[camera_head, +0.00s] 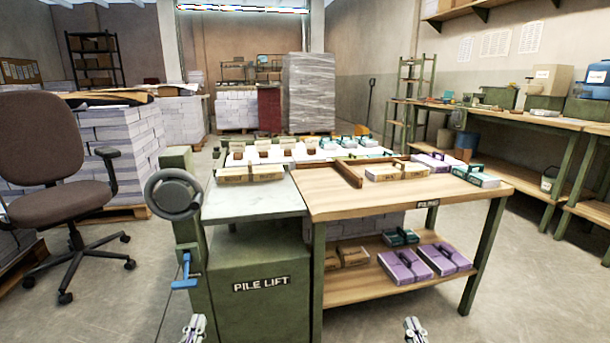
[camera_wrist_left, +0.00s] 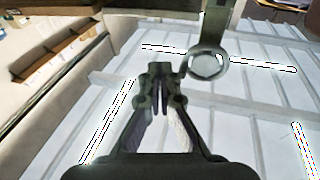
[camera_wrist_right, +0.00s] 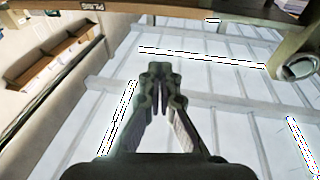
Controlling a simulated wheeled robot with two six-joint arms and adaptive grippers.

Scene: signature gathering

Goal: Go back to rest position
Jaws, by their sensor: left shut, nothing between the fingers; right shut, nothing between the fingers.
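My left gripper (camera_head: 194,326) shows at the bottom edge of the head view, in front of the green pile lift (camera_head: 262,255). It is shut and empty, and its closed fingers show in the left wrist view (camera_wrist_left: 161,72). My right gripper (camera_head: 414,326) shows at the bottom edge of the head view, in front of the wooden table's lower shelf (camera_head: 350,287). It is shut and empty, and its closed fingers show in the right wrist view (camera_wrist_right: 160,72). Both grippers are apart from the furniture and point upward in the wrist views.
The wooden table (camera_head: 330,190) holds paper bundles and adjoins the pile lift. Purple bundles (camera_head: 404,266) lie on its lower shelf. A grey handwheel (camera_head: 173,193) and a blue crank (camera_head: 186,272) stick out on the left. An office chair (camera_head: 50,160) stands further left. Floor (camera_head: 540,270) is clear at right.

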